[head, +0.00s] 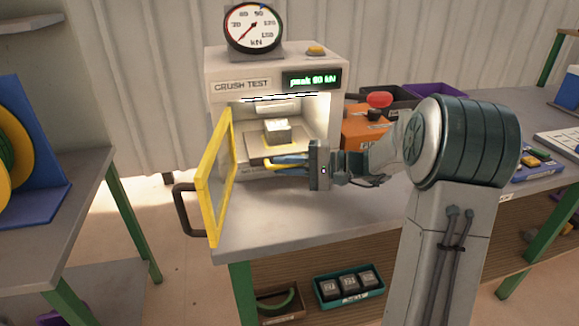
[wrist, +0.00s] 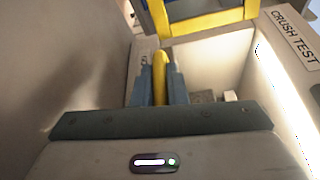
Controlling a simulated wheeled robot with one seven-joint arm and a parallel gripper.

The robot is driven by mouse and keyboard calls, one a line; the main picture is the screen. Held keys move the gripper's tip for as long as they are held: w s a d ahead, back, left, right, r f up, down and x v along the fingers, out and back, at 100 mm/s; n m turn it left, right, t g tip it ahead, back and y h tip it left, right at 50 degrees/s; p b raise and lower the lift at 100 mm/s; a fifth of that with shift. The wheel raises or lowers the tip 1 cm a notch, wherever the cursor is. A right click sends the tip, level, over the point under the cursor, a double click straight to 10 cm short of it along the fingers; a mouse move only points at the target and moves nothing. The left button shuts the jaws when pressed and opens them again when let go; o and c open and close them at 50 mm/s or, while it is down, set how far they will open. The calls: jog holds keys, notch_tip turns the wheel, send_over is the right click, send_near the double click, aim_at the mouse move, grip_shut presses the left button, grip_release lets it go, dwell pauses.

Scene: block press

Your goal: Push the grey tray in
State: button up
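The grey tray (head: 252,158) sits in the lit chamber of the crush-test press (head: 222,66), its front part showing at the opening. A grey block (head: 278,136) with a pale top rests on it. My gripper (head: 280,162) reaches in from the right at the tray's front. In the wrist view, its blue fingers (wrist: 160,75) stand close on both sides of a yellow handle (wrist: 160,62) and look shut on it. The fingers hide part of the tray's front edge. The tray's back end is not clear to see.
The press door with its yellow frame (head: 207,185) stands open at the left, its dark handle (head: 180,210) outward. An orange box (head: 363,130) with a red knob (head: 379,99) stands right of the press. The bench top (head: 285,215) before the press is clear.

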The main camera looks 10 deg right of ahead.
jog(key=o, duration=0.4)
jog(key=shift+d, duration=0.2)
jog(key=v, duration=1.3)
jog(key=shift+s+d+p, duration=0.15)
jog(key=shift+d+p, duration=0.1)
jog(key=shift+p, duration=0.05)
